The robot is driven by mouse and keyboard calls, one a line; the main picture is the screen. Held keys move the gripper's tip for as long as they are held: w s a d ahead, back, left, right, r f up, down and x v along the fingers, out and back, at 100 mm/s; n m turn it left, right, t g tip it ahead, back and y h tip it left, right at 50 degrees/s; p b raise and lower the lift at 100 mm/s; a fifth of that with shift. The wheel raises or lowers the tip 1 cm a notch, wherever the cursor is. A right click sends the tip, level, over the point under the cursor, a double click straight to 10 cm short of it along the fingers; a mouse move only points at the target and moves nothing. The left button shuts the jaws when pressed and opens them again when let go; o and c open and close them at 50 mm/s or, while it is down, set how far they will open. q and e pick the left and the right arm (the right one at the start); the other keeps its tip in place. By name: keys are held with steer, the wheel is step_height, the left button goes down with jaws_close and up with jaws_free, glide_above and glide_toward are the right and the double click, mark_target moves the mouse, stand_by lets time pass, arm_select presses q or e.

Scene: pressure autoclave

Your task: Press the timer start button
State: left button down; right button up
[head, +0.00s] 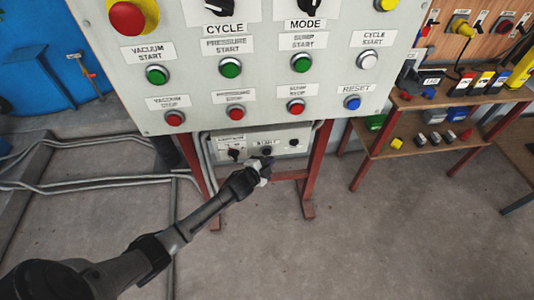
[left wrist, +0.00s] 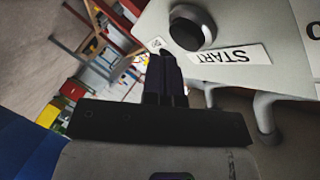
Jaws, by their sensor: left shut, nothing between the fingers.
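The timer start button is a dark round button (left wrist: 192,28) in the left wrist view, on a light grey box with a START label (left wrist: 232,55) that appears upside down there. In the head view the small timer box (head: 225,146) hangs under the large control panel, and its START button (head: 267,152) sits just above my left gripper (head: 262,168). My left gripper (left wrist: 162,62) is shut and empty. Its fingertips are beside the button at the box's edge; I cannot tell whether they touch the box. My right gripper is not in view.
The large control panel (head: 200,105) with coloured buttons overhangs the timer box. Red legs (head: 312,165) stand on both sides. Grey pipes (head: 90,181) run along the left. A shelf rack (head: 440,147) with small items stands at right. The floor in front is clear.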

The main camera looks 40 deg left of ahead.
arm_select(q)
steer(key=shift+w+a, duration=0.15)
stand_by(0.4)
steer(key=shift+w+a, duration=0.15)
steer(key=shift+a, duration=0.05)
steer(key=shift+w+a, duration=0.1)
steer(key=shift+a, duration=0.05)
stand_by(0.7)
steer(key=shift+w+a, duration=0.15)
steer(key=shift+a, duration=0.05)
stand_by(0.5)
steer(key=shift+d, duration=0.15)
steer(key=shift+s+d+p, duration=0.55)
steer(key=shift+p, duration=0.05)
